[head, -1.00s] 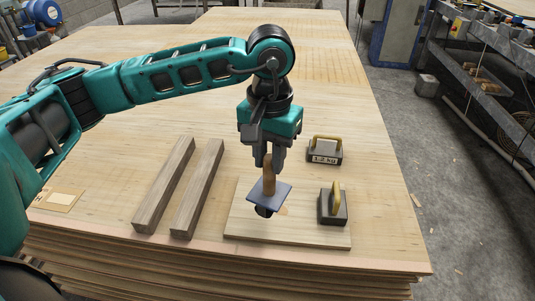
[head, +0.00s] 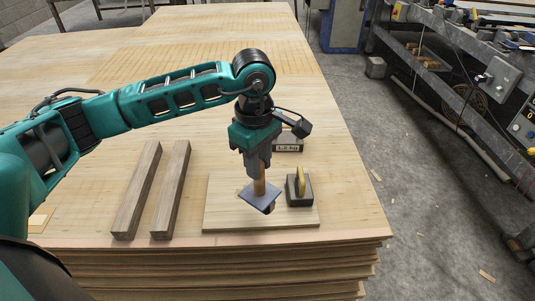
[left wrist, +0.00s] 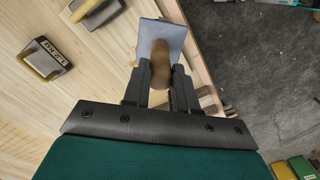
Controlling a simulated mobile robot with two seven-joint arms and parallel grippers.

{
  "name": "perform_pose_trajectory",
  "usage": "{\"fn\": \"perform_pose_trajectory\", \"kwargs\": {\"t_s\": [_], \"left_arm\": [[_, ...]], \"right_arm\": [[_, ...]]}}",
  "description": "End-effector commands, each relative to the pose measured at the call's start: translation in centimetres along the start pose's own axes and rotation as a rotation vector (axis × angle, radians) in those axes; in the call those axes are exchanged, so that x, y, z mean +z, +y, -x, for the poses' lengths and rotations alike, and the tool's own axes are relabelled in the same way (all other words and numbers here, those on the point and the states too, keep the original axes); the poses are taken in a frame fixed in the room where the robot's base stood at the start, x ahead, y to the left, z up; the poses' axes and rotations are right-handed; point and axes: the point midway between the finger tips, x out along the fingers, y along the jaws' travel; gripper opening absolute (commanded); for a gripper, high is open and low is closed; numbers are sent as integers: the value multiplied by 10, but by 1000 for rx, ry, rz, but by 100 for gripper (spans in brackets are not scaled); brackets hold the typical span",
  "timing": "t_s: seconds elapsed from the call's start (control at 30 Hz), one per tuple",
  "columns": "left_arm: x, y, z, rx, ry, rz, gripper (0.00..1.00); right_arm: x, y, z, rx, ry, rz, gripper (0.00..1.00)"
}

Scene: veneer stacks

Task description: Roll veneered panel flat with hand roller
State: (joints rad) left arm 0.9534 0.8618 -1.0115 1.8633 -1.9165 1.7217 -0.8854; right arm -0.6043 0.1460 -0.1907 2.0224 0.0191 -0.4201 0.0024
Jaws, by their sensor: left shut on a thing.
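My left gripper (head: 259,172) is shut on the brown wooden handle of the hand roller (head: 261,187), which points down over the panel. The roller has a blue-grey square plate and a dark roller partly hidden beneath it. In the left wrist view the handle (left wrist: 160,68) sits between the two fingers, with the plate beyond. The light wooden panel (head: 230,212) lies flat near the front edge of the sheet stack. My right gripper is out of view.
A dark weight with a yellow handle (head: 300,192) stands at the panel's right end. Another weight (head: 289,145), marked 1.2 kg, stands behind, partly hidden by my gripper. Two wooden bars (head: 137,190) (head: 171,190) lie left of the panel. The sheet stack (head: 150,90) is clear farther back.

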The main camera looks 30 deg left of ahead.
Motion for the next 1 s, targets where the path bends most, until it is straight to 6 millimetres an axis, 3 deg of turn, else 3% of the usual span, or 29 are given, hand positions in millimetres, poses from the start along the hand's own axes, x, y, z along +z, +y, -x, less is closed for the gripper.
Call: {"fn": "perform_pose_trajectory", "kwargs": {"t_s": [0.2,0.4,1.0], "left_arm": [[-17,-6,-5,-3,9,433,0],[-26,-9,-9,0,17,665,0],[-28,-10,-15,1,19,728,0]], "right_arm": [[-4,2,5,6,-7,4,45],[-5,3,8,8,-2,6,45],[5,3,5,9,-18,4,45]]}}
